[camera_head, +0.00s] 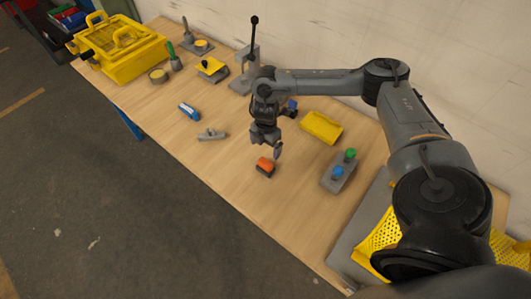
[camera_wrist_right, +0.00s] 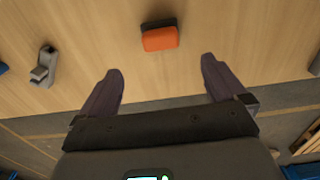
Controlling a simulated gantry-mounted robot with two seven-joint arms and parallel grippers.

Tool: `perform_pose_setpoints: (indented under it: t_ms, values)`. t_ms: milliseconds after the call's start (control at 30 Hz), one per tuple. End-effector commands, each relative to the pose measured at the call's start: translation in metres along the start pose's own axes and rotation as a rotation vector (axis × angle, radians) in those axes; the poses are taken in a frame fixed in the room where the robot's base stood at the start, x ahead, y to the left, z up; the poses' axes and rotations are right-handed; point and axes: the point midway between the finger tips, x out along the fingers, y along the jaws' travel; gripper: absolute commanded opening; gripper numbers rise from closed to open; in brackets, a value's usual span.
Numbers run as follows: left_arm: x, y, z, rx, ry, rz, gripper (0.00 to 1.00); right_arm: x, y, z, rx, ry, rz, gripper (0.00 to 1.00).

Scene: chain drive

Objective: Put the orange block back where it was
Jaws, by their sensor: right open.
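The orange block (camera_head: 265,163) lies on the wooden table (camera_head: 222,180), near its front edge in the head view. It has a dark part along one side. In the right wrist view the orange block (camera_wrist_right: 160,38) lies beyond the fingertips, roughly centred between them and apart from both. My right gripper (camera_head: 265,146) is above the table just behind the block in the head view. In the right wrist view its two fingers (camera_wrist_right: 161,65) are spread wide with nothing between them. My left gripper is not in view.
A grey clamp-like part (camera_head: 211,134) and a blue item (camera_head: 189,111) lie left of the block. A yellow tray (camera_head: 321,127) and a grey base with green and blue knobs (camera_head: 339,172) stand to the right. A yellow toolbox (camera_head: 122,50) stands far left. Table around the block is clear.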

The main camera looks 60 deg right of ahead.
Motion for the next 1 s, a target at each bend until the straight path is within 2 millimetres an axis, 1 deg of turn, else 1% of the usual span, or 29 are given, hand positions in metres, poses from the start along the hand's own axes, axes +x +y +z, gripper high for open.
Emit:
perform_pose_setpoints:
  t_ms: [67, 167, 267, 300, 367, 400, 433, 467, 500, 567, 600, 633, 700, 767, 800, 867, 900, 967, 1000]
  values:
    - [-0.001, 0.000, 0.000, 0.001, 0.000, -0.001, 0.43, -0.001, 0.001, -0.007, -0.015, 0.005, 0.007, 0.98]
    - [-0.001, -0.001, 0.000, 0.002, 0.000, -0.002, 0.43, 0.007, 0.004, -0.033, -0.063, 0.023, 0.037, 0.98]
    - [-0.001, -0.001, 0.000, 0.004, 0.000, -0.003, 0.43, 0.025, 0.007, -0.084, -0.143, 0.065, 0.099, 0.98]
    - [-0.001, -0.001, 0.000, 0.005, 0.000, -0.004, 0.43, 0.033, 0.007, -0.112, -0.177, 0.093, 0.135, 0.98]
    - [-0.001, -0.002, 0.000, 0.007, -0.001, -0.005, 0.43, 0.043, 0.004, -0.160, -0.219, 0.145, 0.196, 0.98]
    - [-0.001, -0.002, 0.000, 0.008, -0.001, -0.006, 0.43, 0.048, 0.000, -0.194, -0.237, 0.187, 0.243, 0.98]
    - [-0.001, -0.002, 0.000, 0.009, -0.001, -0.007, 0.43, 0.050, -0.004, -0.220, -0.242, 0.221, 0.278, 0.98]
    - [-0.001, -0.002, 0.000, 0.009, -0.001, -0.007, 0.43, 0.049, -0.009, -0.245, -0.240, 0.257, 0.315, 0.98]
    - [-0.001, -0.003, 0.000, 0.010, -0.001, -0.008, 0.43, 0.047, -0.016, -0.277, -0.223, 0.305, 0.361, 0.98]
    - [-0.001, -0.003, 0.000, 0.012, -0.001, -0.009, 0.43, 0.038, -0.027, -0.317, -0.172, 0.371, 0.422, 0.98]
    - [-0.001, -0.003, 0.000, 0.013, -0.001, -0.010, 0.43, 0.030, -0.034, -0.338, -0.121, 0.411, 0.456, 0.98]
    - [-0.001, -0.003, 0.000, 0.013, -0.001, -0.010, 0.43, 0.023, -0.039, -0.350, -0.074, 0.437, 0.479, 0.98]
    - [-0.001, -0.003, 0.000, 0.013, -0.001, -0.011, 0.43, 0.007, -0.049, -0.369, 0.059, 0.483, 0.515, 0.98]
    - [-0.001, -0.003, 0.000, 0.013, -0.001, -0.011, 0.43, -0.005, -0.057, -0.372, 0.196, 0.504, 0.528, 0.98]
    - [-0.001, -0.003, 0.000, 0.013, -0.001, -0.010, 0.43, -0.011, -0.063, -0.369, 0.295, 0.508, 0.525, 0.98]
    - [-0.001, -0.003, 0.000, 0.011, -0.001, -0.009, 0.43, -0.017, -0.073, -0.356, 0.449, 0.497, 0.509, 0.98]
    - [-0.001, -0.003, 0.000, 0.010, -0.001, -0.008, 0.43, -0.019, -0.080, -0.345, 0.546, 0.482, 0.490, 0.98]
    - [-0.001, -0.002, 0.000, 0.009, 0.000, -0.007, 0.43, -0.019, -0.091, -0.327, 0.674, 0.453, 0.458, 0.98]
    - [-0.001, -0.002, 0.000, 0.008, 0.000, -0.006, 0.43, -0.018, -0.099, -0.315, 0.752, 0.433, 0.434, 0.98]
